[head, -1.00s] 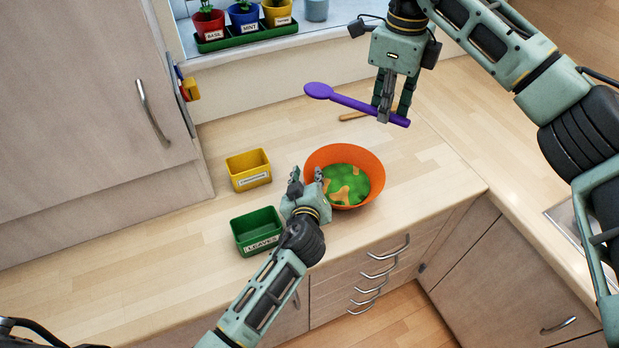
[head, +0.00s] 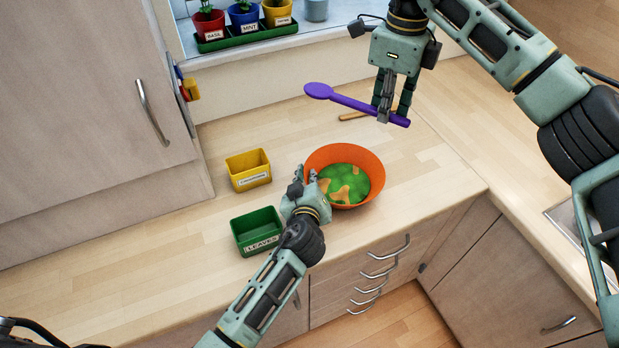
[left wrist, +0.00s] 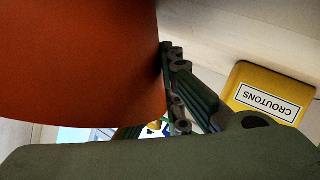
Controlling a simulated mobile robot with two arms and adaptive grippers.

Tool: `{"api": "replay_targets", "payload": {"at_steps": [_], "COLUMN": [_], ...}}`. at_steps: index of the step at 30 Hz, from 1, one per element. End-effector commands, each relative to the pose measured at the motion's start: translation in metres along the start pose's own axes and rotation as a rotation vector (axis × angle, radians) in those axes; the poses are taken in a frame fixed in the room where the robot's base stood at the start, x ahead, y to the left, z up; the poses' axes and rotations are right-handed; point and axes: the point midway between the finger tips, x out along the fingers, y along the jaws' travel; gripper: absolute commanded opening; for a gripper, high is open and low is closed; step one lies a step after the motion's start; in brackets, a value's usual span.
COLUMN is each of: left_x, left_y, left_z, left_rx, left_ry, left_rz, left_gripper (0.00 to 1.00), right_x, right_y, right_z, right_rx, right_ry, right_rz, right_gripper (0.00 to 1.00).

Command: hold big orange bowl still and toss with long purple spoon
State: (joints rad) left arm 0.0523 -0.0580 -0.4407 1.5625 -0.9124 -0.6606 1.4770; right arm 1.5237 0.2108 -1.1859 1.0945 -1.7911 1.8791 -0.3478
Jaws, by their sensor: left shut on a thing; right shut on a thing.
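The big orange bowl (head: 374,164) stands on the counter with green leaves and tan pieces in it. My left gripper (head: 308,178) is shut on the bowl's left rim; in the left wrist view the orange wall (left wrist: 80,70) fills the left side, against the dark fingers (left wrist: 178,90). My right gripper (head: 392,112) is shut on the handle of the long purple spoon (head: 345,100) and holds it above the counter behind the bowl. The spoon's head points left. The spoon is clear of the bowl.
A yellow tub (head: 248,170) labelled CROUTONS (left wrist: 269,102) and a green tub (head: 257,231) labelled LEAVES stand left of the bowl. A wooden utensil (head: 352,115) lies behind the bowl. Potted herbs (head: 243,18) stand on the sill. The counter right of the bowl is clear.

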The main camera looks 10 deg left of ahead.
Motion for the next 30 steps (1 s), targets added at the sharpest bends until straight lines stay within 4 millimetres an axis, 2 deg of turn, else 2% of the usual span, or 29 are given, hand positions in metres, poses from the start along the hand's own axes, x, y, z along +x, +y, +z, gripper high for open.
{"api": "replay_targets", "payload": {"at_steps": [20, 26, 30], "left_x": [0.000, 0.000, 0.000], "left_y": [0.000, 0.000, 0.000], "left_z": [0.000, 0.000, 0.000], "left_rx": [-0.001, -0.001, -0.001], "left_ry": [0.000, 0.000, 0.000], "left_rz": [0.000, 0.001, 0.001], "left_gripper": [0.00, 0.00, 0.00], "right_x": [0.004, 0.023, 0.038], "right_y": [-0.003, -0.022, -0.041], "right_z": [0.003, 0.013, 0.021], "right_rx": [-0.036, -0.237, -0.461], "right_ry": [0.014, 0.095, 0.165], "right_rz": [-0.012, -0.092, -0.204], "right_gripper": [0.00, 0.00, 0.00]}}
